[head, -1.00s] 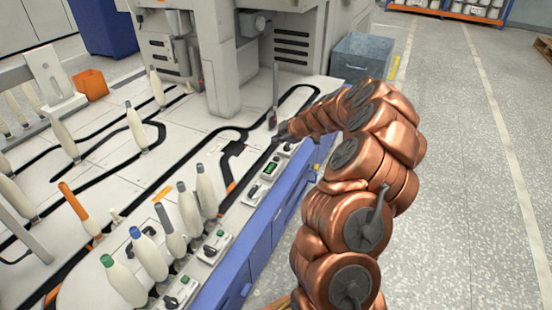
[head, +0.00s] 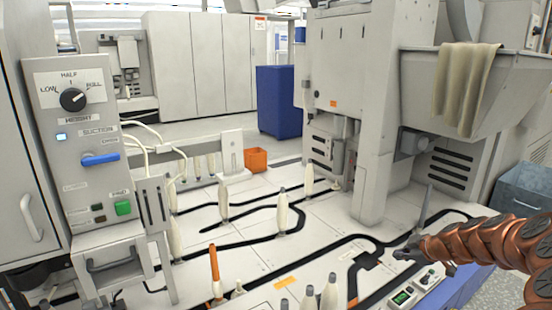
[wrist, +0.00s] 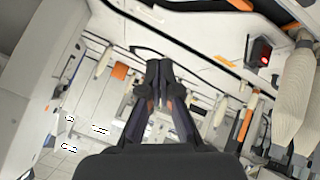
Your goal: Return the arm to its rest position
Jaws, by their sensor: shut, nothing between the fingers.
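My copper-coloured arm (head: 490,246) reaches in from the right edge in the head view. My gripper (head: 400,254) is at its left end, above the front right of the white work table (head: 270,262). In the wrist view my gripper (wrist: 158,68) shows with its dark fingertips together and nothing between them. Whether the gripper is clear of the table by much cannot be told.
White bobbins (head: 308,180) stand on the table among black tracks. An orange-topped one (head: 214,270) is at the front. A control panel (head: 75,150) stands at left, a machine column (head: 375,150) behind my gripper. A grey bin (head: 522,190) is at right.

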